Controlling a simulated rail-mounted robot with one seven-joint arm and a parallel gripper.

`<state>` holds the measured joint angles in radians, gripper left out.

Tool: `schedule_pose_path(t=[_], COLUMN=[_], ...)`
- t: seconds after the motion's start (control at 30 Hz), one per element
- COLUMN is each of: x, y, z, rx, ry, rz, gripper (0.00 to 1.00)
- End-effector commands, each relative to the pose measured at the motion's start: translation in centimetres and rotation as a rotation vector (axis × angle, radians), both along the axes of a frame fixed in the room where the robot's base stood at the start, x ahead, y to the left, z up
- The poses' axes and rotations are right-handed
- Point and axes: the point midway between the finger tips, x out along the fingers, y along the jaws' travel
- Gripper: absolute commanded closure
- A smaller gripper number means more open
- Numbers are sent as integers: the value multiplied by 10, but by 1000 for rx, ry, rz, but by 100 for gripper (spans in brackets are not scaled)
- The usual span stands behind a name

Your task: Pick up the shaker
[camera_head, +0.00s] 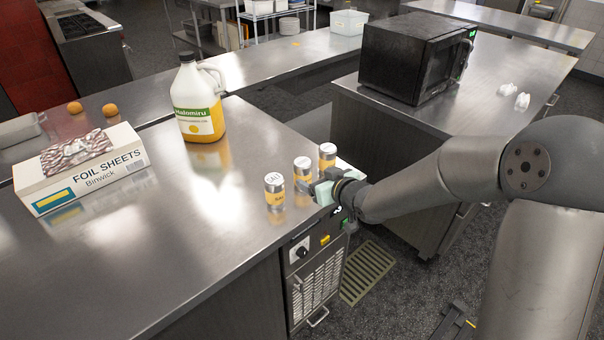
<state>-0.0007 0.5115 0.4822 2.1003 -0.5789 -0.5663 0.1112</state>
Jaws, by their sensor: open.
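Three small metal shakers with yellow labels stand upright in a row near the right edge of the steel counter (200,260). The nearest shaker (275,190) has lettering on its white top. The middle shaker (302,168) stands just behind it, and the far shaker (327,156) is at the back right. My gripper (308,187) is at the counter edge, reaching in from the right, low beside the middle shaker. Its jaws are open. The fingertips are small in view, and I cannot tell whether they touch a shaker.
A large yellow jug (199,105) stands behind the shakers to the left. A foil sheets box (85,172) with a patterned cloth (77,150) on it lies at the left. A black microwave (415,57) stands on the right-hand counter. The front of the counter is clear.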

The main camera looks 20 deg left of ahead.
Motion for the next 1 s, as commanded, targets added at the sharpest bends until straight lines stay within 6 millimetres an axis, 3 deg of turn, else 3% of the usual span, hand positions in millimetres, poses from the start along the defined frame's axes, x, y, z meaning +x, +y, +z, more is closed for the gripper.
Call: schedule_pose_path(t=[0.1, 0.7, 1.0], x=[13, 55, 58], y=[17, 59, 62], z=[-8, -33, -36], rx=[0, -2, -1], ry=[3, 1, 0], rz=[1, 0, -2], gripper=[26, 26, 26])
